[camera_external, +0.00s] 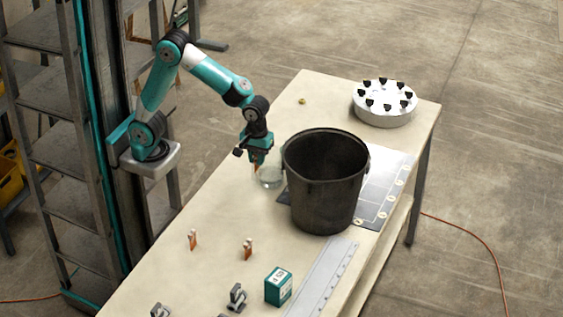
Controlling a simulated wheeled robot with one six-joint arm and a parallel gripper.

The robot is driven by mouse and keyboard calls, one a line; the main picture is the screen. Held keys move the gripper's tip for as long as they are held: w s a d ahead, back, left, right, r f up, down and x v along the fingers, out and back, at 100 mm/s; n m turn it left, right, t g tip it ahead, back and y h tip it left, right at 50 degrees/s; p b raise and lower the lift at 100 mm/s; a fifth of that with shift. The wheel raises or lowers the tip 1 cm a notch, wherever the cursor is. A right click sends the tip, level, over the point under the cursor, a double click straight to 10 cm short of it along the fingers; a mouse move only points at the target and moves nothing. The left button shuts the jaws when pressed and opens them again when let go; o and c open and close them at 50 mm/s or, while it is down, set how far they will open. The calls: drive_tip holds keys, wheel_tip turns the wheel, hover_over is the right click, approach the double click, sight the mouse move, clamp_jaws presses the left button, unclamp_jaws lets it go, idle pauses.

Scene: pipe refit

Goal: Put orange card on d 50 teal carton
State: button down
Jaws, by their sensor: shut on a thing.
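My gripper (256,163) is over the table beside a glass jar (270,177), left of the black bucket. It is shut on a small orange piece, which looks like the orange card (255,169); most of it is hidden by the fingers. The teal carton (278,287) stands upright at the front of the table, well away from my gripper, with a white label whose print is too small to read. Its top looks bare. Two other small orange pieces with pale tops (193,240) (247,249) stand on the table between my gripper and the carton.
A large black bucket (325,185) stands close right of my gripper, on a grey panel (385,185). A grey ruler-like strip (322,280) lies right of the carton. Small metal clamps (236,297) (160,310) sit left of it. A round silver holder (384,105) stands at the far end.

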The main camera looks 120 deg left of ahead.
drive_tip(key=w+d+r+p, duration=0.25)
drive_tip(key=w+d, duration=0.25)
drive_tip(key=w, duration=0.3)
drive_tip(key=w+d+r+p, duration=0.1)
drive_tip(key=w+d+r, duration=0.2)
drive_tip(key=w+d, duration=0.3)
drive_tip(key=p, duration=0.2)
hover_over(282, 272)
wheel_tip(282, 272, down, 12)
drive_tip(key=shift+m, duration=0.3)
drive_tip(key=shift+a+f+p, duration=0.1)
drive_tip(key=shift+f+p, duration=0.4)
drive_tip(key=shift+f, duration=2.25)
